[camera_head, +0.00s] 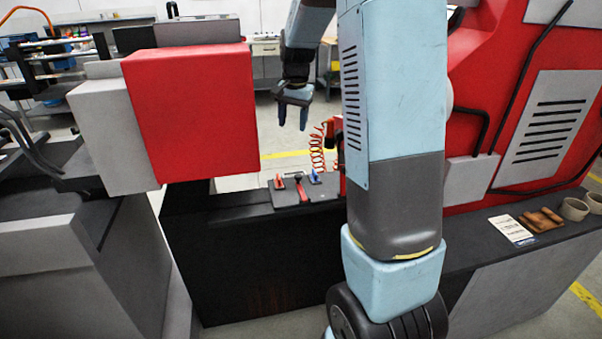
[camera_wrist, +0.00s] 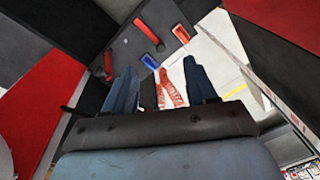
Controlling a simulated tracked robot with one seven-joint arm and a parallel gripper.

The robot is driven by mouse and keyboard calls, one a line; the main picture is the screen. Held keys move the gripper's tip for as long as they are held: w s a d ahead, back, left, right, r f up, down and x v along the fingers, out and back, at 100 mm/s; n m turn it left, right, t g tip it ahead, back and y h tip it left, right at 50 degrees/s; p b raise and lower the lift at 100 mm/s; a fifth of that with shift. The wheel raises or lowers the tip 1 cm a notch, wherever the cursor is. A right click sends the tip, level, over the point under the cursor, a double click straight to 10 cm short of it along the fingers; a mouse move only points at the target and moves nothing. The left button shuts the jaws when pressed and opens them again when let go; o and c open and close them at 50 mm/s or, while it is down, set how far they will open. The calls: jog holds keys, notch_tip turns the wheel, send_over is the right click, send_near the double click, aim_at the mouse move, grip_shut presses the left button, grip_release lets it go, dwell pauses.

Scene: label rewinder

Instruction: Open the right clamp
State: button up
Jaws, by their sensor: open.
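A dark plate (camera_head: 318,190) on the machine's black bench carries three handles. A small red lever (camera_head: 279,182) is at its left, a long red handle (camera_head: 302,189) in the middle, and a blue lever (camera_head: 314,176) at the right. My gripper (camera_head: 292,124) hangs above and behind the plate, fingers down, apart and empty. Whether each clamp is open or closed is unclear.
A red coiled hose (camera_head: 317,152) hangs right behind the plate and shows between my fingers in the wrist view. A large red block (camera_head: 195,115) stands left of the plate. My arm covers the area to its right. A red machine housing (camera_head: 480,90) is at the right.

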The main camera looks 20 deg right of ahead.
aim_at(299, 175)
jog(key=w+d+f+m+g, duration=0.1)
jog(key=w+d+f+m, duration=0.3)
jog(key=w+f, duration=0.55)
jog(key=shift+n, duration=0.7)
jog(key=f, duration=0.5)
jog(key=s+f, duration=0.1)
jog(key=f, duration=0.4)
jog(key=d+f, duration=0.1)
jog(key=f, duration=0.4)
jog(key=shift+s, duration=0.35)
jog(key=shift+d, duration=0.1)
grip_shut()
